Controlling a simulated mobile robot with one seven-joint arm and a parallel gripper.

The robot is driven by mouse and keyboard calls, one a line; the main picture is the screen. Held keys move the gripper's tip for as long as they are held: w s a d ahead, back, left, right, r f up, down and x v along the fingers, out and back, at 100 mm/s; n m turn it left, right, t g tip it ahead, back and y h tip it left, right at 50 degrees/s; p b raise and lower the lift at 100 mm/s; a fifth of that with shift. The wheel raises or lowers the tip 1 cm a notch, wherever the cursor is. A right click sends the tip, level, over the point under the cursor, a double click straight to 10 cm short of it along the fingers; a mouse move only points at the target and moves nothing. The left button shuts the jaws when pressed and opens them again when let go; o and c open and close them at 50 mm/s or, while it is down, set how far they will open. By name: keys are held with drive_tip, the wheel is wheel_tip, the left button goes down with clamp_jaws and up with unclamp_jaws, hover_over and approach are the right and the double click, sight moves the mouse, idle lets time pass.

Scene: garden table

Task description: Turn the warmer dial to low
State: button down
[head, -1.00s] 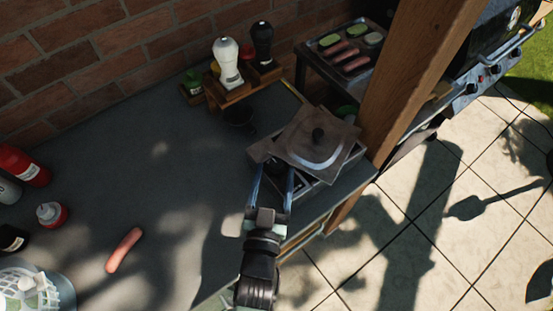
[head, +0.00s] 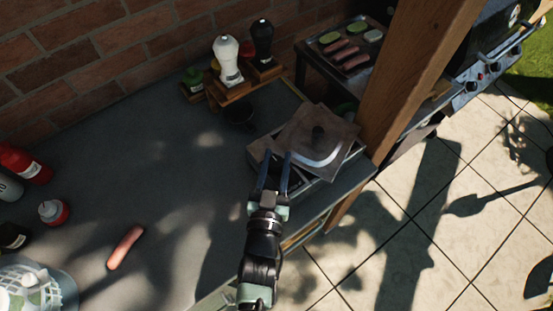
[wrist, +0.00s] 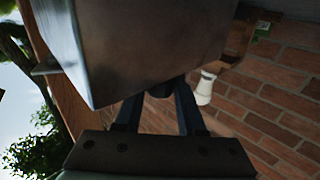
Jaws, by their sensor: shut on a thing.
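The warmer (head: 302,177) is a metal box at the right edge of the dark table, with its square lid (head: 312,142) lying askew on top. Its grey side also fills the top of the wrist view (wrist: 125,55). My gripper (head: 274,156) is at the warmer's near left side, its two blue-grey fingers pointing toward it. In the wrist view the fingers close on a dark round dial (wrist: 164,89) just under the warmer's edge. The dial is hidden in the head view, and its marks and setting cannot be read.
A white shaker (head: 227,60) and a black one (head: 263,42) stand on a wooden rack behind. A dark cup (head: 239,115) sits nearby. A wooden post (head: 400,90) rises to the right. A sausage (head: 125,247) and bottles (head: 25,165) lie left; mid-table is clear.

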drive_tip(key=shift+d+f+m+g+h+b, duration=0.1)
drive_tip(key=shift+m+g+h+b, duration=0.4)
drive_tip(key=shift+m+h, duration=0.8)
drive_tip(key=shift+m+g+h+b, duration=0.35)
drive_tip(key=shift+h+b, duration=0.2)
drive_tip(key=shift+h, duration=0.65)
drive_tip(key=m+g+h+b, duration=0.2)
drive_tip(key=h, duration=0.1)
drive_tip(key=m+g+h+b, duration=0.1)
drive_tip(key=b, duration=0.1)
drive_tip(key=shift+f+m, duration=0.25)
drive_tip(key=shift+f, duration=0.05)
drive_tip(key=m+g+h+b, duration=0.3)
drive_tip(key=b, duration=0.1)
drive_tip(key=shift+g, duration=0.25)
drive_tip(key=m+g+h+b, duration=0.1)
drive_tip(key=m+g+b, duration=0.1)
drive_tip(key=shift+r+g+h+b, duration=0.3)
drive_tip(key=shift+g+h+b, duration=0.1)
drive_tip(key=c, duration=0.5)
unclamp_jaws()
drive_tip(key=shift+r, duration=0.1)
